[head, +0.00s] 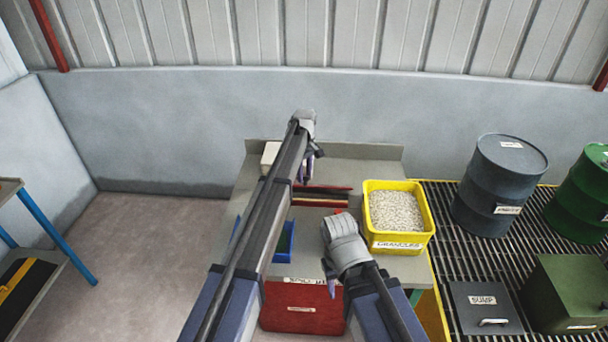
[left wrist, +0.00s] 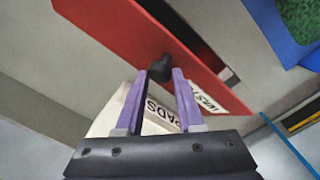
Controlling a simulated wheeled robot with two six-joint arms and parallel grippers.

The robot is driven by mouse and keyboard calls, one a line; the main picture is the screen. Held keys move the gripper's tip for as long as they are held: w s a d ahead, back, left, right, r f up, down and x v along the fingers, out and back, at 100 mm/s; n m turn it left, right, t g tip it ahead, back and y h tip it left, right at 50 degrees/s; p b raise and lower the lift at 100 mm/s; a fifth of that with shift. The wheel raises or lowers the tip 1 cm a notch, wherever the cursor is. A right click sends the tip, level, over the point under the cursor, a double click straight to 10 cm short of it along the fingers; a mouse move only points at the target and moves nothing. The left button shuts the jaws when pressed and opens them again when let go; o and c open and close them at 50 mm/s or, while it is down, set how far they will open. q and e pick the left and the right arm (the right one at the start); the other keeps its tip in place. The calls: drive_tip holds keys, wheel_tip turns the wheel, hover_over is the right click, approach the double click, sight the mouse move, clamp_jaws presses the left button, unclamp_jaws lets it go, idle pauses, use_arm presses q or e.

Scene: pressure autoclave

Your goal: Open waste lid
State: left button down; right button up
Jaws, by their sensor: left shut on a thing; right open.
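The red waste lid (left wrist: 120,38) crosses the left wrist view at a slant. My left gripper (left wrist: 160,75) is shut on its black knob (left wrist: 159,68). A dark gap shows along one side of the lid, above the white WASTE label (left wrist: 207,98); how far the lid is tilted I cannot tell. In the head view, the red waste container (head: 325,203) lies at the middle of the bench, partly hidden by my left arm, with my left gripper (head: 313,168) over its left end. My right gripper (head: 331,288) is open and empty, pointing down near the bench front.
A yellow bin of granules (head: 430,220) stands right of the waste container. A white PADS box (head: 269,156) and a blue bin (head: 290,240) are beside my left arm. A red labelled box (head: 300,318) is at the front. Drums (head: 500,185) stand on the grating at right.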

use_arm(q)
drive_tip(key=shift+w+d, duration=0.25)
drive_tip(key=shift+d, duration=0.15)
drive_tip(key=c, duration=0.9)
unclamp_jaws()
drive_tip(key=shift+f, duration=0.1)
drive_tip(key=shift+o, duration=0.8)
drive_tip(key=shift+w+d+f, duration=0.1)
drive_tip(key=shift+w, duration=0.05)
drive_tip(key=shift+o, duration=1)
drive_tip(key=shift+a, duration=0.2)
drive_tip(key=shift+r+p, duration=0.4)
drive_tip(key=shift+p, duration=0.05)
wheel_tip(320, 180, up, 7)
drive_tip(key=p, duration=0.7)
